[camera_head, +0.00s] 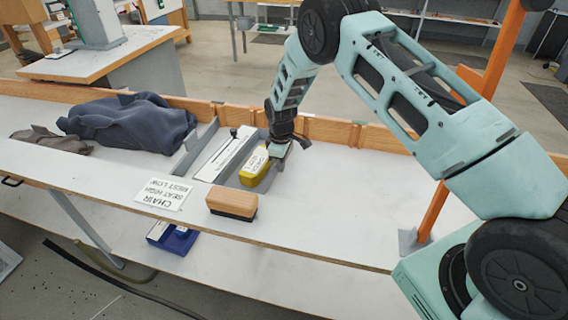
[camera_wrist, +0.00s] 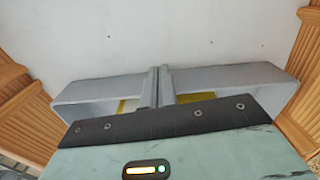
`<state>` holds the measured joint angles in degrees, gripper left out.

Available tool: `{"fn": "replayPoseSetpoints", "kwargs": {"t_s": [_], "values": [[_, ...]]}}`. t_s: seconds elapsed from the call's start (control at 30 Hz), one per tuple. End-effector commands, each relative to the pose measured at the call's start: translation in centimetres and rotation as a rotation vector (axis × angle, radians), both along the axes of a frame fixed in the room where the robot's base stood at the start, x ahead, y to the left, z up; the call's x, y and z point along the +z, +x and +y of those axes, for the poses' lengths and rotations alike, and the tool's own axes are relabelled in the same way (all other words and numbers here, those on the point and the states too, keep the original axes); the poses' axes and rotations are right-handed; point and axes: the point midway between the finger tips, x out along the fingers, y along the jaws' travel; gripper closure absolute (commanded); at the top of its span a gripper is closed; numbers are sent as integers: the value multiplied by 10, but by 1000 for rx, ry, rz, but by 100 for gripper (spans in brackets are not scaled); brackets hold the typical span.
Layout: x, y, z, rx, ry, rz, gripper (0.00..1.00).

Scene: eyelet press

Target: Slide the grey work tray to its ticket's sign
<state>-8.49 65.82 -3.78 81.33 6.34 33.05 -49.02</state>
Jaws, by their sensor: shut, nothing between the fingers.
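The grey work tray (camera_head: 267,194) lies on the white bench top. A yellow block (camera_head: 254,168) with a white label rests in or against it; the label's print is too small to read. My gripper (camera_head: 279,149) is low over the tray, just behind and right of the yellow block. In the wrist view my gripper (camera_wrist: 160,74) is shut with its grey fingertips together and nothing between them; bits of yellow show behind the fingers. I cannot tell whether it touches the tray. A white card (camera_head: 163,195) with upside-down print, seemingly "CHAIR SEAT HIGH", lies left of the tray.
A wood-topped brush or block (camera_head: 232,203) lies in front of the tray. A white slotted strip (camera_head: 224,155) and a grey bar (camera_head: 193,149) lie to its left, then a dark cloth (camera_head: 133,122). A wooden rail (camera_head: 330,130) runs behind. The bench right of the tray is clear.

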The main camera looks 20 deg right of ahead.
Motion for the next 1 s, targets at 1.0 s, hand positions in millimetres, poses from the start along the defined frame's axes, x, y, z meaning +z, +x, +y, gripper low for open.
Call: {"fn": "replayPoseSetpoints", "kwargs": {"t_s": [1.0], "values": [[1, 27, 33, 0, 0, 0, 100]]}}
